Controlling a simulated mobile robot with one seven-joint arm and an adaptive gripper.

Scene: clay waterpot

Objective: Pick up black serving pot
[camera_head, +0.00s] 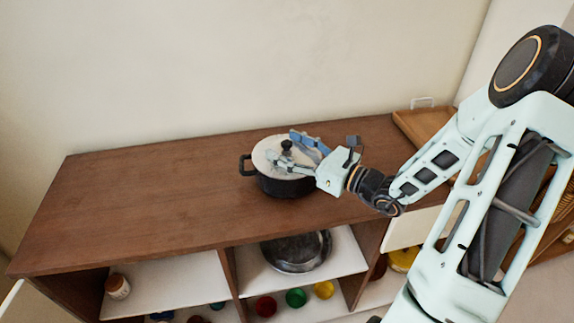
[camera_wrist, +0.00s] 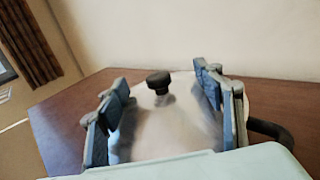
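The black serving pot (camera_head: 283,184) stands upright on the brown wooden cabinet top. It has a pale lid (camera_head: 266,151) with a black knob (camera_head: 287,145), and a black loop handle shows on its left side. My gripper (camera_head: 284,153) reaches over the lid from the right. In the wrist view my gripper (camera_wrist: 162,100) is open, with one blue finger on each side of the knob (camera_wrist: 159,82) and space between. A dark handle (camera_wrist: 271,130) shows at right there. I cannot tell whether the fingers touch the lid.
The cabinet top (camera_head: 150,205) is clear to the left of the pot. A wooden tray (camera_head: 425,128) sits at the back right. Shelves below hold a dark metal pan (camera_head: 297,252), a small jar (camera_head: 118,286) and several coloured items. A wall stands close behind.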

